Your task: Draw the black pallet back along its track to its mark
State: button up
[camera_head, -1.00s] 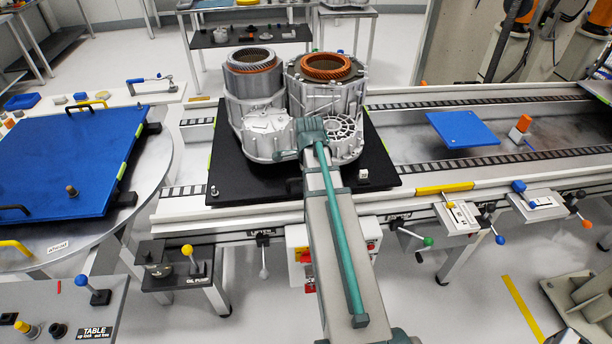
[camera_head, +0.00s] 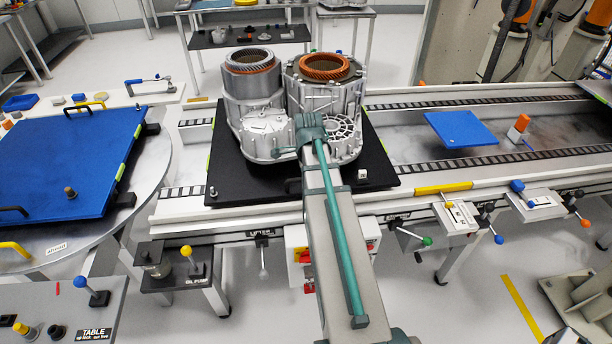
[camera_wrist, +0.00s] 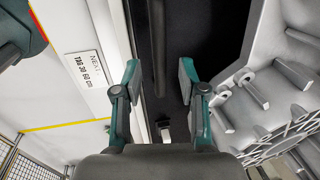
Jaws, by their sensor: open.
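The black pallet (camera_head: 235,180) lies flat on the track in the head view, with the grey metal stator housing (camera_head: 262,112) standing on it. Its dark surface (camera_wrist: 210,35) also shows in the wrist view, beside the pale housing casting at right. My gripper (camera_wrist: 160,80) is open, its two teal fingers apart. A dark bar (camera_wrist: 158,40) runs between them in the picture; contact is not visible. In the head view my arm covers the pallet's front middle edge and hides the fingers. A yellow strip (camera_head: 445,188) marks the front rail right of the pallet.
The conveyor track (camera_head: 480,161) runs on to the right, with a blue plate (camera_head: 462,128) over it. A round table with a blue board (camera_head: 60,165) stands at left. Several coloured-knob levers line the front rail. A labelled white rail (camera_wrist: 90,65) lies left of my fingers.

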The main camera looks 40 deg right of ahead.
notch_tip(320, 180, up, 10)
jog(key=s+a, duration=0.1)
jog(key=s, duration=0.1)
jog(key=shift+r, duration=0.15)
dwell(1.2)
